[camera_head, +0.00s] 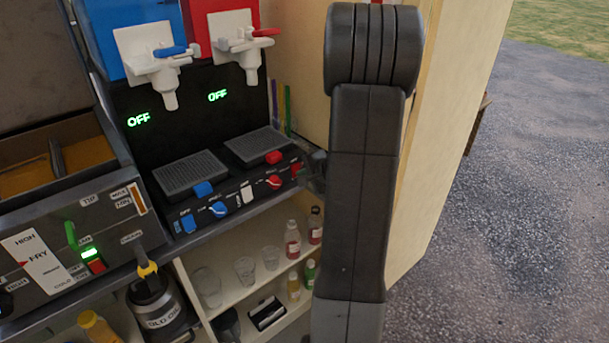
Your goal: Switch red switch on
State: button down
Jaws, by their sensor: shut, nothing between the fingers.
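The black drinks machine has a sloping front panel (233,203) with a red switch (296,168) at its right end. My gripper (306,175) is small in view, shut and empty, right at the red switch. Its fingertips are close to or touching the switch; I cannot tell which. My gripper partly covers the switch's right side. Along the same panel are a red knob (274,181), a white switch (247,192), a blue knob (218,208) and a blue switch (187,223).
Two white taps (240,45) hang above the grilled drip trays (190,173). A fryer panel (75,250) with a red button stands at the left. Bottles (292,240) and glasses (245,270) fill the shelf below. A pale wall (440,130) stands close behind my arm.

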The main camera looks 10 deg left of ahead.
jog(key=shift+w+a+b, duration=0.1)
jog(key=shift+b, duration=0.55)
jog(key=shift+r+p, duration=0.45)
jog(key=shift+r, duration=0.35)
jog(key=shift+f, duration=0.1)
